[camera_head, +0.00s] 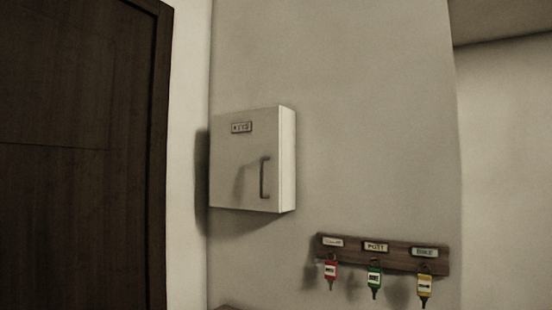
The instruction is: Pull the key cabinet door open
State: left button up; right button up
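The key cabinet (287,160) is a pale box mounted on the wall, left of the middle in the head view. Its door (228,165) looks shut and has a small label plate reading KEYS (241,127) near the top. A dark upright bar handle (264,178) sits at the right side of the door and casts a shadow to its left. Neither of my grippers shows in this view.
A dark wooden door (75,160) fills the left side. Below right of the cabinet, a wooden rack (395,252) carries labelled red (330,273), green (374,277) and yellow (424,287) key tags. A surface edge (235,307) shows at the bottom. The wall around the cabinet is bare.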

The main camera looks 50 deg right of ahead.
aim_at(245, 172)
jog(key=z, duration=1.3)
